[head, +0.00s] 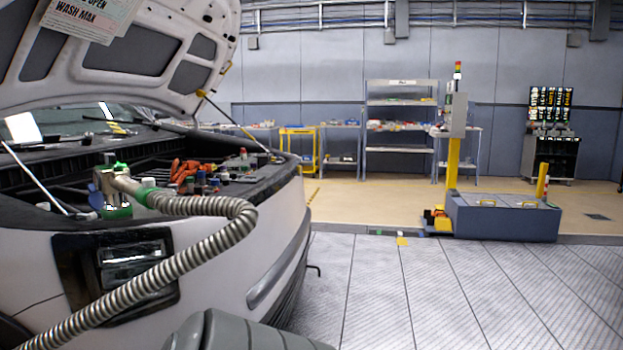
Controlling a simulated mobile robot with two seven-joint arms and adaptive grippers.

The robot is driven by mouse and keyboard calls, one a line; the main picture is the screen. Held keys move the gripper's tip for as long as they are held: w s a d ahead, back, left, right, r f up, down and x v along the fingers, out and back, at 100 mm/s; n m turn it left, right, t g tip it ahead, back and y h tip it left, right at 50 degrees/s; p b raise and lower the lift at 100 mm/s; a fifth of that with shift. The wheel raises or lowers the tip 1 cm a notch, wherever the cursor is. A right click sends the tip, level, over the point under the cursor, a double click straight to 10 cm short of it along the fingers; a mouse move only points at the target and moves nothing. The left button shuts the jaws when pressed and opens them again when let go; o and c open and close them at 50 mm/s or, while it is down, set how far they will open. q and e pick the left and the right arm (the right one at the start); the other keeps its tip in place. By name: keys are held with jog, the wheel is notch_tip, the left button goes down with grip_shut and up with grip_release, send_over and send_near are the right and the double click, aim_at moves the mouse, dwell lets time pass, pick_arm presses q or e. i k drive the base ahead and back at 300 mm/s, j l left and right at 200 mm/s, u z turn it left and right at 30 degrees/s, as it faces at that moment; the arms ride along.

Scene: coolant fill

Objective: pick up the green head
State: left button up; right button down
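The green head (118,211) is a metal fill head with green parts at its top, side and base. It is at the left of the head view, upright at the front edge of the open engine bay (229,187). A ribbed metal hose (232,233) runs from its right side, loops over the front of the car and drops to the lower left. I cannot tell whether the head is seated on a filler neck. Neither of my grippers shows, and none touches the head in view.
The white car's raised hood (130,45) overhangs the bay at upper left, with a prop rod (232,122) on its right. Orange parts (187,171) and several small caps lie right of the head. A grey-blue block (502,216) stands on the floor at right. The grated floor (430,290) is clear.

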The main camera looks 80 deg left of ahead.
aim_at(114, 187)
jog(key=u, duration=1.85)
